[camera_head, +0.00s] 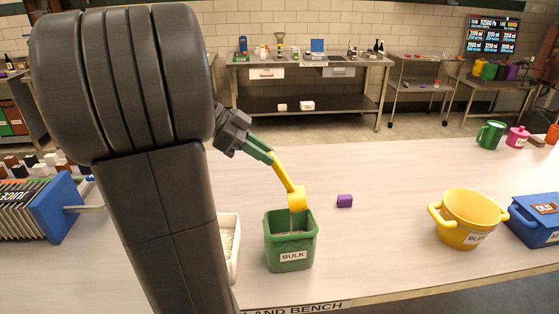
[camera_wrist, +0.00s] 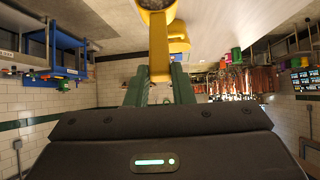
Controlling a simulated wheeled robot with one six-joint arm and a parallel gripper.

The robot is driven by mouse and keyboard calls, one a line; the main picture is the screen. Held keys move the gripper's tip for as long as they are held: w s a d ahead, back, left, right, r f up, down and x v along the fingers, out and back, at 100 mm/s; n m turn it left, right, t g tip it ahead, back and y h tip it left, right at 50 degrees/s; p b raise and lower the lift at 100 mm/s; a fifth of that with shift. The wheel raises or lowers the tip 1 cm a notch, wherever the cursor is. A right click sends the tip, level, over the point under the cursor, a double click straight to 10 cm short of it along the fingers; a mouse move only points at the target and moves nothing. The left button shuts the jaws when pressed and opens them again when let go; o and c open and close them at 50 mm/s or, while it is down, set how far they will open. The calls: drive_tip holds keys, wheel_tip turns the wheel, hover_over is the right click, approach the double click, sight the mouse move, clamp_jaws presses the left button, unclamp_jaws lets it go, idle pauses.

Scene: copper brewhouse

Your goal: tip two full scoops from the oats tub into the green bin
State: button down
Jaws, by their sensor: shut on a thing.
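My gripper (camera_head: 266,155) has green fingers and is shut on the handle of a yellow scoop (camera_head: 297,199). The scoop also shows in the wrist view (camera_wrist: 158,45), its handle between the fingers. In the head view the scoop slopes down, its bowl over the open top of the green bin (camera_head: 293,256) labelled BULK. A thin pale-brown streak below the bowl looks like oats falling; how much is left in the bowl I cannot tell. Pale grain shows in the bin. A white tub (camera_head: 234,268) with pale flakes stands left of the bin, partly hidden by my arm.
A yellow two-handled pot (camera_head: 468,221) and a blue box (camera_head: 540,222) stand further right. A blue rack (camera_head: 62,210) is at left. Green (camera_head: 491,135) and pink (camera_head: 517,137) mugs stand at the far right. The bench middle is mostly clear.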

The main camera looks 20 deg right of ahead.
drive_tip(key=w+a+f+g+h+b, duration=0.1)
drive_tip(key=a+f+h+b, duration=0.2)
drive_tip(key=a+h+b, duration=0.1)
drive_tip(key=shift+w+a+f+b, duration=0.35)
drive_tip(key=shift+a+b, duration=0.25)
drive_tip(key=shift+b, duration=0.5)
drive_tip(key=shift+w+a+r, duration=0.1)
idle(1.1)
